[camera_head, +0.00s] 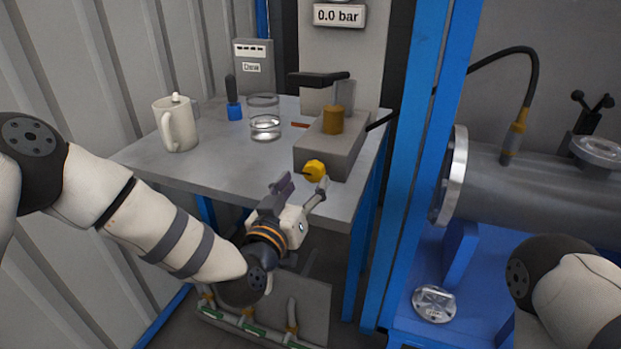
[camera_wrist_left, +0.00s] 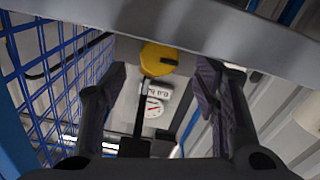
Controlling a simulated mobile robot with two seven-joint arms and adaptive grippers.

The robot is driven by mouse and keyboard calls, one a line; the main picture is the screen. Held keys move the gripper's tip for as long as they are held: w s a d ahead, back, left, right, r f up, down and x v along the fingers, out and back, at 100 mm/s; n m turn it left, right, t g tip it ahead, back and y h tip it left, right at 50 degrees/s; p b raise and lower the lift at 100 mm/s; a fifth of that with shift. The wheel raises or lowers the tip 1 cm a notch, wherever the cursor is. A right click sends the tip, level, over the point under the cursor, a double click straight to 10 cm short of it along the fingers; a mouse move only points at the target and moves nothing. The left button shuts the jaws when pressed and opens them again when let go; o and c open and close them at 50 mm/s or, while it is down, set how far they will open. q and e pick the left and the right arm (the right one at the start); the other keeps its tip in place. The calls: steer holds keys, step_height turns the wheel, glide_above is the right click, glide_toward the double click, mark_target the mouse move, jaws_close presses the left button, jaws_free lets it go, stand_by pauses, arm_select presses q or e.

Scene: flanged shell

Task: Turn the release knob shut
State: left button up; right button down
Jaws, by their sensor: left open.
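The release knob (camera_head: 315,170) is yellow with a dark pointer and sits on the front of the grey pump block (camera_head: 318,155). My left gripper (camera_head: 303,187) is open just in front of and below it, at the table's edge. In the left wrist view the knob (camera_wrist_left: 158,58) shows ahead, between and beyond the spread fingers (camera_wrist_left: 160,80). I see no contact; the exact gap is hard to tell. The pump's black handle (camera_head: 322,78) stands above a brass-coloured cylinder (camera_head: 334,119). My right gripper is not in view; only part of its arm shows.
The grey table (camera_head: 225,172) carries a white jug (camera_head: 176,124), a blue-based brush (camera_head: 235,108) and a glass jar (camera_head: 264,122). A display (camera_head: 339,15) reads 0.0 bar. A blue post (camera_head: 412,150) stands right of the table, before a flanged grey shell (camera_head: 540,185).

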mark_target(312, 175)
arm_select(q)
steer(key=x, duration=0.4)
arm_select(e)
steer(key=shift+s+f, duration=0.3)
arm_select(q)
steer(key=c, duration=1.2)
steer(key=shift+o, duration=0.2)
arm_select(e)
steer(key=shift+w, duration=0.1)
